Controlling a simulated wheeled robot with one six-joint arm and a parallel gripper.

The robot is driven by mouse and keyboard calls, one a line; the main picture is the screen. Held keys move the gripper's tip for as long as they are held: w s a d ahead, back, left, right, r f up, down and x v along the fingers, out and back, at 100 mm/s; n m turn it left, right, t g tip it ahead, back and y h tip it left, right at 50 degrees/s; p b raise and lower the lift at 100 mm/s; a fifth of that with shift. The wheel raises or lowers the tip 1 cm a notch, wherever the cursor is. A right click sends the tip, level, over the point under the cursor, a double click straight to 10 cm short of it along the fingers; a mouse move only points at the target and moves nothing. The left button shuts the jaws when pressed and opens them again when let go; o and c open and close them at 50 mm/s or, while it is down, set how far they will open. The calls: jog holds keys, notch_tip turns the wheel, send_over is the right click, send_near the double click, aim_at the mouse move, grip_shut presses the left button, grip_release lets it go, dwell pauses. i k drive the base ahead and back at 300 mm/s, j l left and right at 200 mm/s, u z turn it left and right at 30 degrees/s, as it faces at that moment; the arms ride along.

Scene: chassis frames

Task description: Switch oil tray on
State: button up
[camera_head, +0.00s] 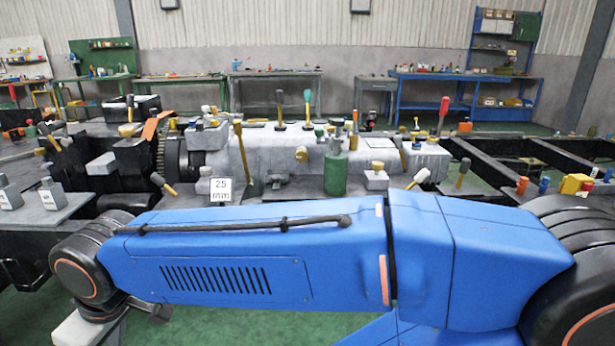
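I cannot pick out an oil tray or its switch with certainty. My blue arm stretches across the foreground and hides the front of the chassis.
A green cylinder (335,174) and a "25 mm" sign (221,190) stand by the unit. Dark chassis rails (495,175) run to the right, with open gaps between them. Workbenches, including a blue one (430,76), line the back wall. Green floor shows below my arm.

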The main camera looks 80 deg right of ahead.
aim_at(277, 178)
jog(key=z, duration=2.1)
